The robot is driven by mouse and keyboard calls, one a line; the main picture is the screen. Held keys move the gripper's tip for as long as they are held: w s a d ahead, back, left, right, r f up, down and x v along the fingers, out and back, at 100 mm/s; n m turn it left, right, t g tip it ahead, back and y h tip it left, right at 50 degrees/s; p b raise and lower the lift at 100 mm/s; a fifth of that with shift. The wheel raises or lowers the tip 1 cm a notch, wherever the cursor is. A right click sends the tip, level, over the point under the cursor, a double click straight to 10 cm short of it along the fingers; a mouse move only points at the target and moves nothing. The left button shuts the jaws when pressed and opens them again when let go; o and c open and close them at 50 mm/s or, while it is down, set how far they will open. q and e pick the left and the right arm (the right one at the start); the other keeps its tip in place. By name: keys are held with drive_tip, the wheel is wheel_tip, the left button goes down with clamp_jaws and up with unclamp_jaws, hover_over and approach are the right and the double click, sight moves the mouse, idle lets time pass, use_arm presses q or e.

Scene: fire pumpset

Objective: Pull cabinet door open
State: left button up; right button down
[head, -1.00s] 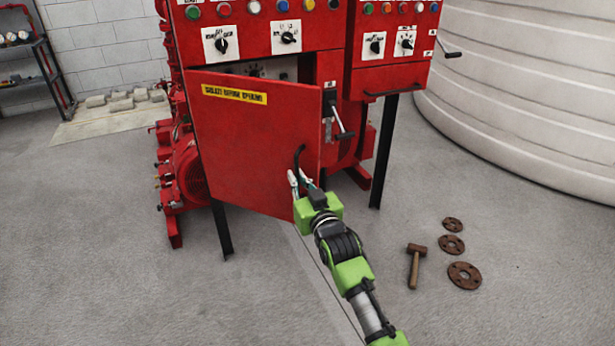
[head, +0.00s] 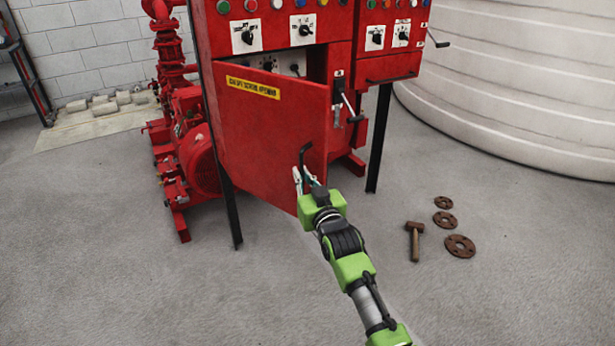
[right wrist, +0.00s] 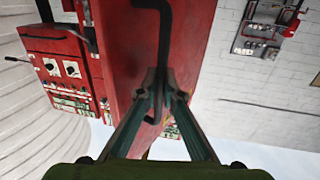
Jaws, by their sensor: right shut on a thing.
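The red cabinet door (head: 262,135) with a yellow label stands partly open in the head view. Its left side is at the cabinet (head: 268,30), and its free right edge is swung out toward me. A dark bent handle (head: 305,153) is low on the door near that edge. My right gripper (head: 307,178) is shut on the handle. In the right wrist view, the fingers (right wrist: 163,88) close around the dark handle bar (right wrist: 165,35) in front of the red door face. My left gripper is not in view.
A hammer (head: 415,240) and three rusty flanges, one of them large (head: 460,246), lie on the floor at right. A large white tank (head: 520,90) stands behind them. Red pump machinery (head: 200,165) stands left of the door. The grey floor in front is clear.

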drive_tip(key=shift+r, duration=0.15)
drive_tip(key=c, duration=2.2)
unclamp_jaws()
drive_tip(key=shift+a, duration=0.15)
drive_tip(key=v, duration=1.2)
